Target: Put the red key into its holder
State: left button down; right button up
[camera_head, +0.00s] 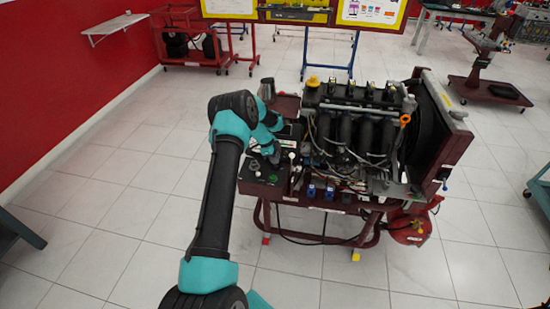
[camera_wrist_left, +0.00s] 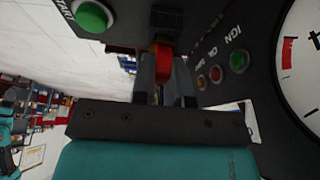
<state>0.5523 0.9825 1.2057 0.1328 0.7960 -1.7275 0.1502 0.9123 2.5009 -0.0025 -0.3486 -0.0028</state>
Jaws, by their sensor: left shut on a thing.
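The red key (camera_wrist_left: 163,57) shows in the left wrist view, between the fingertips of my left gripper (camera_wrist_left: 163,72), which is shut on it. Just beyond the key is a dark block-like part (camera_wrist_left: 166,18) on the black control panel (camera_wrist_left: 205,30), perhaps the holder. I cannot tell whether the key is inside it or only in front of it. In the head view my left arm reaches to the control panel (camera_head: 262,173) at the left of the engine trainer, where the arm hides the key. My right gripper is not in view.
The panel has a green START button (camera_wrist_left: 92,15), small indicator lights (camera_wrist_left: 238,61) and a large gauge (camera_wrist_left: 300,60) near the gripper. The engine (camera_head: 355,125) stands on a dark red wheeled frame. The tiled floor to the left is clear.

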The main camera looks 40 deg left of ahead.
pick_arm(q)
jog(key=shift+f, duration=0.2)
jog(key=c, duration=0.7)
grip_release()
jog(key=shift+c, duration=0.2)
jog(key=shift+r, duration=0.4)
jog(key=shift+r, duration=1.1)
jog(key=shift+r, duration=0.1)
jog(key=shift+r, duration=2.4)
